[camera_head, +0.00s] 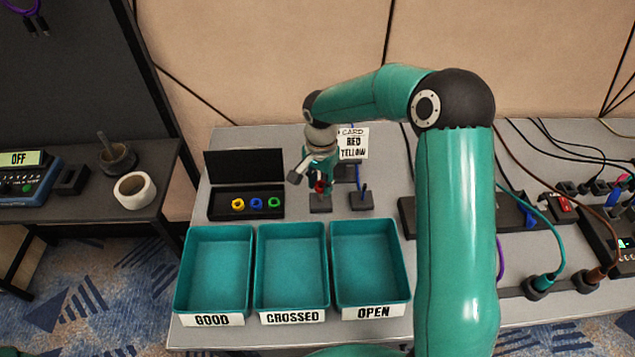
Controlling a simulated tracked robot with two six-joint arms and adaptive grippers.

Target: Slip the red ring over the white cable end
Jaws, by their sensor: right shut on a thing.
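My right gripper (312,176) reaches down over the back of the table and is shut on the small red ring (320,187). The ring is just above a small dark stand (320,208). The white cable end cannot be made out; the gripper covers the area above this stand. I cannot tell whether the ring is around anything or only above it. A second dark stand (362,202) to the right holds a blue cable end (363,189) upright. My left gripper is not in view.
A black open box (220,211) holds yellow (238,204), blue (257,203) and green (274,202) rings. A card (353,143) reads RED YELLOW. Three teal trays, GOOD (180,285), CROSSED (262,285) and OPEN (405,280), stand in front. Cables and sockets lie right.

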